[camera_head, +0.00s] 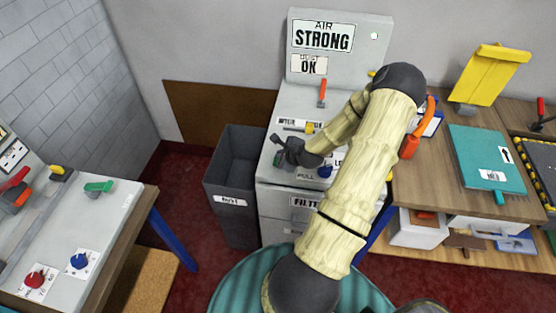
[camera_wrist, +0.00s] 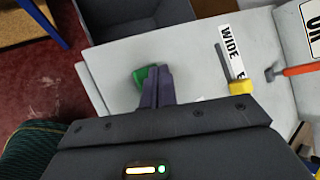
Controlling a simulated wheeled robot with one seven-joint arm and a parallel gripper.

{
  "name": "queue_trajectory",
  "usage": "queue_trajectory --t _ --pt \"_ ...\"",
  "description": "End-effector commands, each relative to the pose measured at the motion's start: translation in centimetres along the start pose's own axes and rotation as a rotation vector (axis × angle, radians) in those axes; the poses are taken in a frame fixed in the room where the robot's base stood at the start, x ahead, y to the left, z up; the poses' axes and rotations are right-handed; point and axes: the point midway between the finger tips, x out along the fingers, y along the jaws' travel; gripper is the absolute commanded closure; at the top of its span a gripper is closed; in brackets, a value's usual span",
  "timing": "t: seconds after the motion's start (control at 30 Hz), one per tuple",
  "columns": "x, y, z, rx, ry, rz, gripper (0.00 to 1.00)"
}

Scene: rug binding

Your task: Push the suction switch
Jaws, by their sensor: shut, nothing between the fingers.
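A small green switch (camera_head: 279,159) sits on the light grey top of the suction cabinet (camera_head: 270,190), near its left edge. In the wrist view the green switch (camera_wrist: 143,76) shows just left of the fingertips and is partly covered by them. No label naming it is readable. My gripper (camera_head: 281,148) is shut and empty, low over the cabinet top at the green switch. In the wrist view the two fingers of my gripper (camera_wrist: 158,76) are together. I cannot tell whether they touch the switch.
A yellow-ended lever (camera_head: 309,128), a red lever (camera_head: 322,93) and a blue knob (camera_head: 325,171) are on the same cabinet. An upright panel (camera_head: 345,60) reads AIR STRONG. A dark bin (camera_head: 225,195) stands left. A wooden bench (camera_head: 430,185) is right; a control table (camera_head: 75,230) is left.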

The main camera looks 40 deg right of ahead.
Motion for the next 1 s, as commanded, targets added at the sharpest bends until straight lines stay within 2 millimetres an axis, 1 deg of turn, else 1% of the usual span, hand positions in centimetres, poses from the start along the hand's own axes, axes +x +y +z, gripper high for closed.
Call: queue_trajectory --t 0.5,0.8,1.0 --pt "0.01 0.01 -0.01 0.000 0.000 0.000 1.00" --pt "0.60 0.46 -0.45 0.002 0.000 0.000 1.00" --pt "0.60 0.44 -0.45 0.000 0.000 0.000 1.00"
